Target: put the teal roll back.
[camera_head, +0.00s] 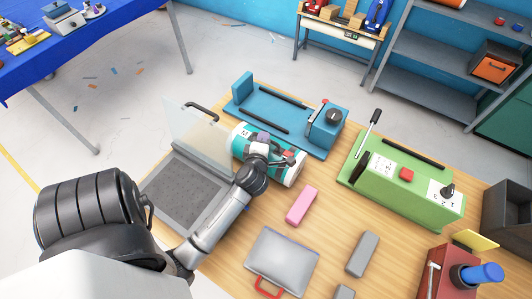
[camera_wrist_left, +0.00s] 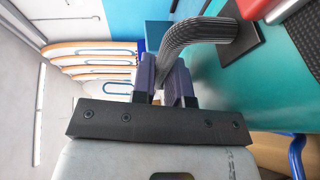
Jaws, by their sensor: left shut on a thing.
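The teal roll (camera_head: 239,143), a teal and white cylinder, is in the middle of the head view, between the open grey press and the blue machine. I cannot tell whether it touches the table. My left gripper (camera_head: 272,150) is over it and partly hides it. In the left wrist view, the purple fingers of my left gripper (camera_wrist_left: 165,80) are shut on a dark ribbed handle (camera_wrist_left: 200,32). This handle curves to a dark patch on the roll's teal surface (camera_wrist_left: 285,75). My right gripper is not in view.
On the wooden table (camera_head: 235,240) are an open press (camera_head: 180,190), a blue machine (camera_head: 270,108), a green machine (camera_head: 405,185), a pink block (camera_head: 301,205), a grey block (camera_head: 362,253) and a silver case (camera_head: 283,260). Grey shelves (camera_head: 440,90) stand at the back right.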

